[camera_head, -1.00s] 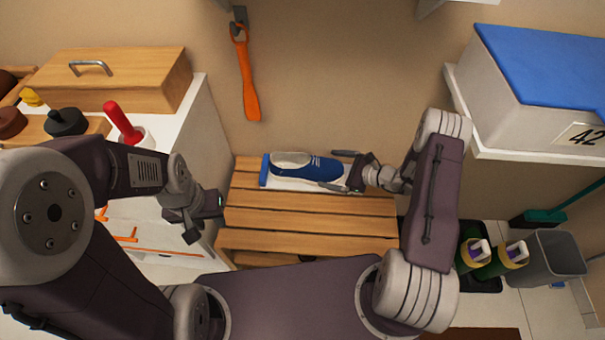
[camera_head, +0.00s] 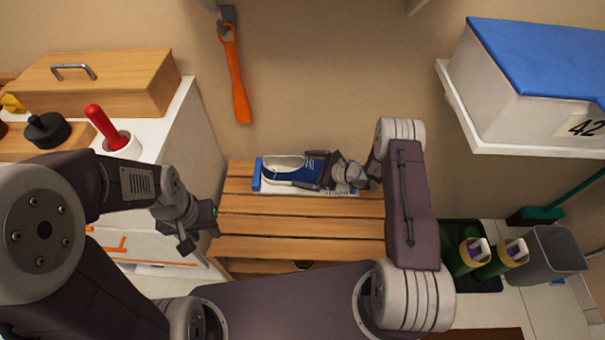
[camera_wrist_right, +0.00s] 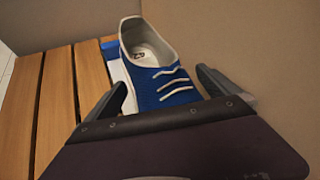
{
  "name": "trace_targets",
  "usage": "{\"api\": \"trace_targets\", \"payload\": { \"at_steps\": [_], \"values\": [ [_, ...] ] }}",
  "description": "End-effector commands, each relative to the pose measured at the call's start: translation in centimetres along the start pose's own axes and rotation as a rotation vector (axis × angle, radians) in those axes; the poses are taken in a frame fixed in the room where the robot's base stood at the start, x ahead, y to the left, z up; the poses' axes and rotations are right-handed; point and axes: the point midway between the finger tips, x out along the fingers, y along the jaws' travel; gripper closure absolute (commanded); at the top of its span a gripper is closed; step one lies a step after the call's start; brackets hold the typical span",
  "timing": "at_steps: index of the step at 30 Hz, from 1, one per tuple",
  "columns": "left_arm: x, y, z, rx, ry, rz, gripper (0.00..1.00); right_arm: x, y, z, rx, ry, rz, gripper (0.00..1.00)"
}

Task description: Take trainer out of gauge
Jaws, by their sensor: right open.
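The blue trainer (camera_head: 287,169) with white laces and a pale lining lies in the gauge (camera_head: 257,176), a white plate with a blue end block, on the slatted bench. My right gripper (camera_head: 316,170) is open around the toe half of the trainer, one finger on each side. In the right wrist view the trainer (camera_wrist_right: 155,65) sits between the fingers, its heel pointing away; contact with the fingers cannot be told. My left gripper (camera_head: 200,232) is beside the bench's left edge, empty; its finger gap is hard to make out.
The slatted bench (camera_head: 300,226) is bare in front of the gauge. A white cabinet with a wooden box (camera_head: 105,85) stands left. A white shelf with a blue-lidded box (camera_head: 540,60) juts out at upper right. An orange shoehorn (camera_head: 236,80) hangs on the wall.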

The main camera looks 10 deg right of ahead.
Motion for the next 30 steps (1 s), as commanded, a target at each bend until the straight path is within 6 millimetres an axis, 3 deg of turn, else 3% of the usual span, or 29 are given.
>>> {"api": "trace_targets", "payload": {
  "at_steps": [2,9,17,24,30],
  "values": [
    [0.0,0.0,0.0,0.0,0.0,0.0,0.64,0.0,0.0,0.0,0.0,0.0,0.0,0.0],
    [0.0,0.0,0.0,0.0,0.0,0.0,0.64,-0.1,0.0,0.0,0.0,0.0,0.001,0.67],
    [-0.3,0.0,0.0,0.0,0.0,0.0,0.64,-0.3,-0.2,0.6,-0.002,-0.001,0.0,0.69],
    [-2.3,0.1,-0.2,0.0,0.0,0.0,0.64,-2.9,-1.7,5.5,-0.005,-0.002,-0.001,0.69],
    [-3.0,0.1,-0.3,0.0,0.0,0.0,0.64,-4.3,-2.5,8.3,-0.003,-0.002,-0.001,0.69]
  ]
}}
